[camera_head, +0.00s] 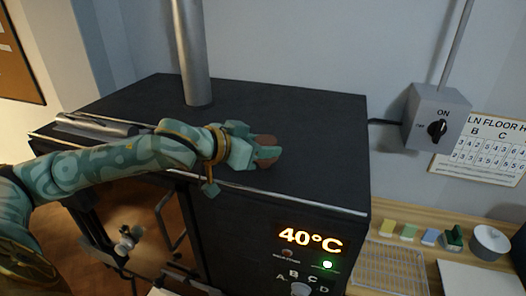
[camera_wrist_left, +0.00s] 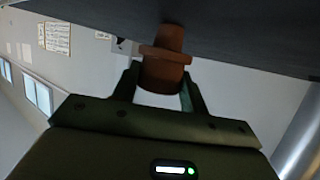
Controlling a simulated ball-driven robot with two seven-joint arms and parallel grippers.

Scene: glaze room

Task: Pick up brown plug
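The brown plug (camera_head: 265,140) is at the top of the dark kiln, near its front edge. In the left wrist view the plug (camera_wrist_left: 165,70) shows a wide collar and a stem that narrows toward the dark kiln surface. My left gripper (camera_head: 254,144) reaches in from the left, with a finger on each side of the plug. In the wrist view its fingers (camera_wrist_left: 163,82) appear to touch both sides of the plug's thick end. I cannot tell whether the stem touches the kiln. My right gripper is not in view.
The kiln top (camera_head: 310,130) is mostly clear; a metal flue pipe (camera_head: 192,60) rises from its back. A display (camera_head: 310,239) reads 40°C. At right, a wooden bench holds a wire rack (camera_head: 390,268), several coloured blocks and a round pot (camera_head: 490,243). A switch box (camera_head: 437,117) hangs on the wall.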

